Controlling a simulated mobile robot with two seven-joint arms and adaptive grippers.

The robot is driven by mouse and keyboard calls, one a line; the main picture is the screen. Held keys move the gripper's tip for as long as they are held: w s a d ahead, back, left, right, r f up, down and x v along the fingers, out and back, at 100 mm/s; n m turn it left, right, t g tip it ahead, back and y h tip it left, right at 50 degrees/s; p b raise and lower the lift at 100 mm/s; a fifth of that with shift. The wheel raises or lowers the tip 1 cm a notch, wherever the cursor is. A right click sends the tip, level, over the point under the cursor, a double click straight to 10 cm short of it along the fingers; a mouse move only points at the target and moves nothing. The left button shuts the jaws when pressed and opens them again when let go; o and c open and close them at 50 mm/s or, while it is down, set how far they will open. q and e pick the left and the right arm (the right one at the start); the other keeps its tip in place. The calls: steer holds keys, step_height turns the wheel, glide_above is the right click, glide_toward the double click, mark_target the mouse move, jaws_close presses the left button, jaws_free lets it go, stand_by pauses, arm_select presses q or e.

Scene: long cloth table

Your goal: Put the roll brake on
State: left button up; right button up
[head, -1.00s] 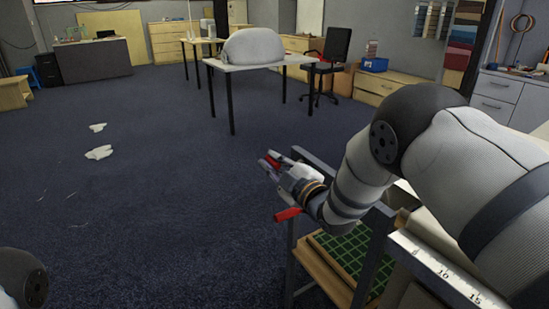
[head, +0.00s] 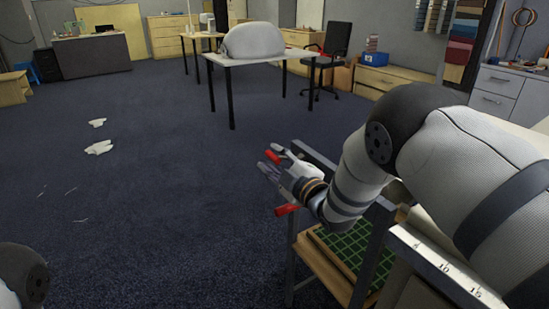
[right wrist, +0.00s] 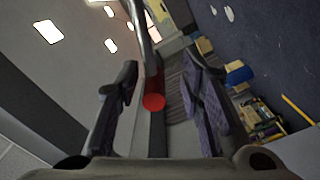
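A red-tipped lever end (head: 273,157) shows at my right gripper (head: 270,160), off the near end of the table frame. In the right wrist view a red cylindrical grip (right wrist: 153,101) on a metal bar lies between the two fingers of my right gripper (right wrist: 165,95), with gaps on both sides. The fingers are apart and not closed on it. A second red piece (head: 287,211) shows below my right wrist; my arm hides how it joins the frame. I cannot tell which red piece belongs to the roll brake. My left gripper is out of view.
The table frame (head: 345,262) stands under my right arm, with a green gridded mat (head: 350,248) on its lower shelf and a ruler edge (head: 440,262) on top. Open carpet lies to the left. A white table (head: 240,62) stands farther back.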

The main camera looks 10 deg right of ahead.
steer(key=shift+a+r, duration=0.1)
steer(key=shift+r, duration=0.1)
step_height(320, 180, up, 10)
steer(key=shift+f, duration=0.1)
